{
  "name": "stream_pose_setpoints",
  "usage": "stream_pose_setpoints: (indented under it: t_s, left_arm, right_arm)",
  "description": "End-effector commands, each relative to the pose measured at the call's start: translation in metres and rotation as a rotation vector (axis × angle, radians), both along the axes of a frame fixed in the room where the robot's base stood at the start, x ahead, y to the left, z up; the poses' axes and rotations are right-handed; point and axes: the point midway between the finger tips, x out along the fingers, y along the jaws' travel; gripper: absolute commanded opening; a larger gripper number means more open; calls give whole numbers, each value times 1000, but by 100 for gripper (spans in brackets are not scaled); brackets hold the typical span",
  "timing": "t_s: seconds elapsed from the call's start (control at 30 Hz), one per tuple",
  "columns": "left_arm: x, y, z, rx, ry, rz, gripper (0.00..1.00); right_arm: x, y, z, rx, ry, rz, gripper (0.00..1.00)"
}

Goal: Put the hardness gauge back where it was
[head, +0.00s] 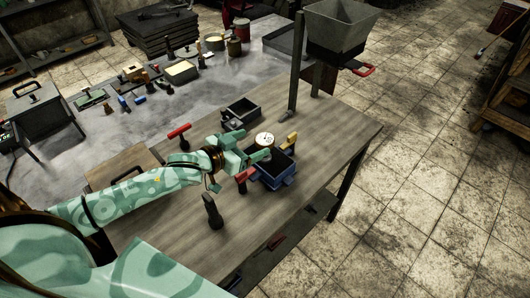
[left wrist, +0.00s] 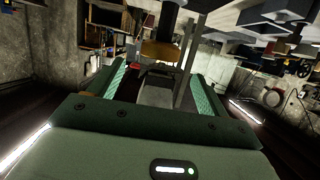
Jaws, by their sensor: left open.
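A round gauge with a white dial face (head: 265,139), which I take for the hardness gauge, stands on the wooden table just beyond my left gripper. My left gripper (head: 257,146) is open, its two green fingers apart and pointing at the gauge. In the left wrist view, which looks upside down, a brass-coloured round body with a dark stem (left wrist: 160,52) shows in line with the gap between the fingers (left wrist: 157,72); it is probably the same gauge. I cannot tell whether it is between the tips or past them. My right gripper is out of view.
A blue-rimmed dark box (head: 274,183) with red and yellow handles stands close to the left gripper. A dark open box (head: 242,110), a red-handled tool (head: 179,131) and a dark upright tool (head: 213,212) are nearby. A grey hopper (head: 341,27) stands behind. The table's right front is clear.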

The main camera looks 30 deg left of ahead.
Motion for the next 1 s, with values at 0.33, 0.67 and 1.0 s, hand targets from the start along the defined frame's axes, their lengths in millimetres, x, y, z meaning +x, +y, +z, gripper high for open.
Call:
stream_pose_setpoints:
  t_s: [0.33,0.67,1.0]
  left_arm:
    - [8,-2,-32,-1,6,1,77]
    - [54,-20,-29,0,3,0,77]
    - [72,-27,-37,0,7,-1,77]
  right_arm:
    - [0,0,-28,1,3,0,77]
    - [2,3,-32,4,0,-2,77]
    - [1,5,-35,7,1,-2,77]
